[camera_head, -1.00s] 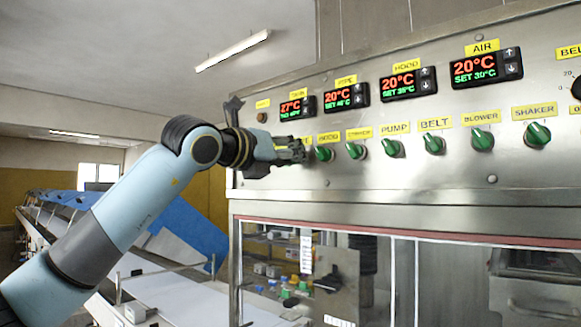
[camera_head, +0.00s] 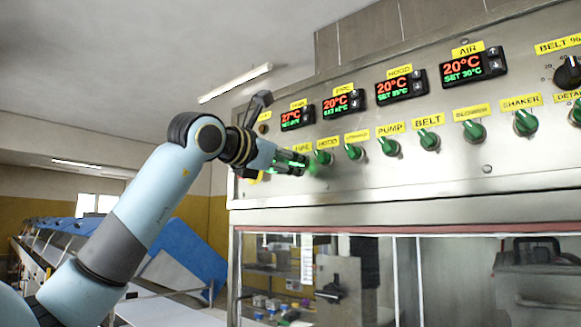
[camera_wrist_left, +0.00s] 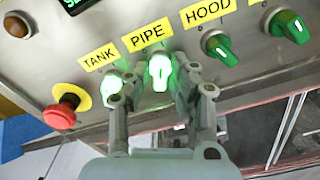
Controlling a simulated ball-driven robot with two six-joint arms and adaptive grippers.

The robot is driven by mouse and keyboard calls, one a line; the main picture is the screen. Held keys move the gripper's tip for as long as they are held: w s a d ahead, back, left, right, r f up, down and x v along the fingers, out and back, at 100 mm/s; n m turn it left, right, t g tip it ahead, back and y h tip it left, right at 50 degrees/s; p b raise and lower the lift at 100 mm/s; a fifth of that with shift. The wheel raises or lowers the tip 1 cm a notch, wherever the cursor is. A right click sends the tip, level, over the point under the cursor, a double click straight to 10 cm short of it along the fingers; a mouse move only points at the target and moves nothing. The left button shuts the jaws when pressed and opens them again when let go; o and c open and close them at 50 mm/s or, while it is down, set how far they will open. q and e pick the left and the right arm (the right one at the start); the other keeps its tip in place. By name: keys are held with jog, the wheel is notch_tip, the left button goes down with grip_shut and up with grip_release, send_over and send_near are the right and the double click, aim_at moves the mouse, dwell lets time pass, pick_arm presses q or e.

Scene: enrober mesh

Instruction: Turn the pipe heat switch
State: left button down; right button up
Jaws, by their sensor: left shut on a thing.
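The pipe heat switch, a lit knob (camera_wrist_left: 159,72) under the yellow PIPE label (camera_wrist_left: 149,35), glows green-white in the left wrist view. My left gripper (camera_wrist_left: 158,82) is shut on it, one finger on each side. In the head view my left gripper (camera_head: 303,163) is at the panel, just below the PIPE label (camera_head: 302,147). It hides the knob there, and green light shows on its fingers. The tank switch (camera_wrist_left: 110,86) also glows, partly behind the left finger. My right gripper is not in view.
The hood switch (camera_wrist_left: 221,48) is close on the right, with more green knobs along the panel (camera_head: 420,175). A red emergency button (camera_wrist_left: 62,114) is at the lower left of the wrist view. Temperature displays (camera_head: 343,104) sit above the switches; a glass-fronted cabinet is below.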

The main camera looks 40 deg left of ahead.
pick_arm(q)
jog(key=shift+m, duration=0.5)
jog(key=c, duration=1.4)
grip_release()
jog(key=shift+o, duration=0.2)
jog(key=shift+s, duration=0.1)
jog(key=s, duration=0.7)
jog(key=shift+a, duration=0.25)
jog(key=shift+s+f, duration=0.1)
jog(key=shift+f, duration=0.05)
